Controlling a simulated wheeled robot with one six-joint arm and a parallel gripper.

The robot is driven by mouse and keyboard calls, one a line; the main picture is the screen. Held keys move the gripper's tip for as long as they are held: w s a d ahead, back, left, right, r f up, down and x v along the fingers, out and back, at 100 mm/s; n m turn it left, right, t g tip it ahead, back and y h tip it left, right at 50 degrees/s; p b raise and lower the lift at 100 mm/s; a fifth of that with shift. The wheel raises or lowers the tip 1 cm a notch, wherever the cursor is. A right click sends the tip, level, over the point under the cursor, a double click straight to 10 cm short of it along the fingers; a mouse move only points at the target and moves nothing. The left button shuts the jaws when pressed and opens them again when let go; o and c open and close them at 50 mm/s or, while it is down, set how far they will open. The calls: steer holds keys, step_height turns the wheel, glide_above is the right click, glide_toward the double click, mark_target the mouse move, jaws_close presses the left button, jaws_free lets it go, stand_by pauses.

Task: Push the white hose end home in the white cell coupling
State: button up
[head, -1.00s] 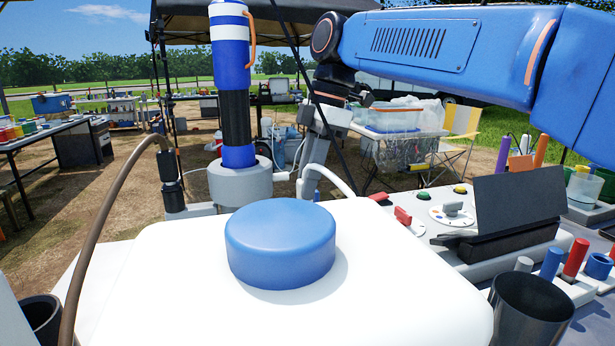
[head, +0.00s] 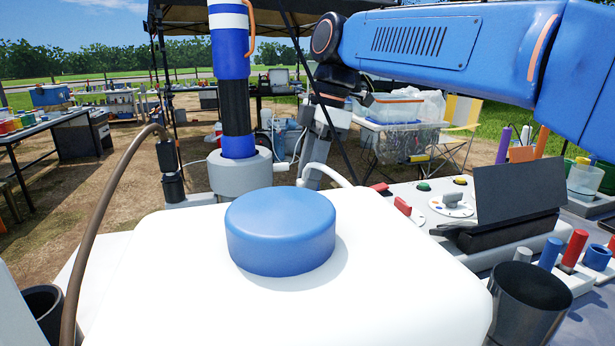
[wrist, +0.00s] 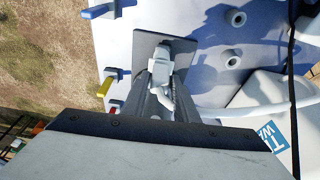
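In the wrist view my gripper (wrist: 163,92) points at a small white coupling (wrist: 163,66) on a dark grey plate (wrist: 146,48). Its fingers are close together around a pale piece, which looks like the white hose end (wrist: 171,88). The white hose (wrist: 238,111) bends away to the right from under my gripper. The hose end lies in line with the coupling and close to it; whether they touch or how deep it sits cannot be told. In the head view my gripper (head: 318,150) reaches down behind the white container, its tips hidden, beside the arching white hose (head: 333,172).
A white container with a blue cap (head: 280,232) fills the foreground. A blue cylinder (head: 236,100) stands in a grey base (head: 240,173) left of my gripper. A brown hose (head: 92,225) arches at left. Two round ports (wrist: 232,58) lie right of the coupling.

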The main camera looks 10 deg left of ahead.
steer(key=shift+o, duration=1.3)
steer(key=v, duration=1.2)
steer(key=shift+d, duration=0.1)
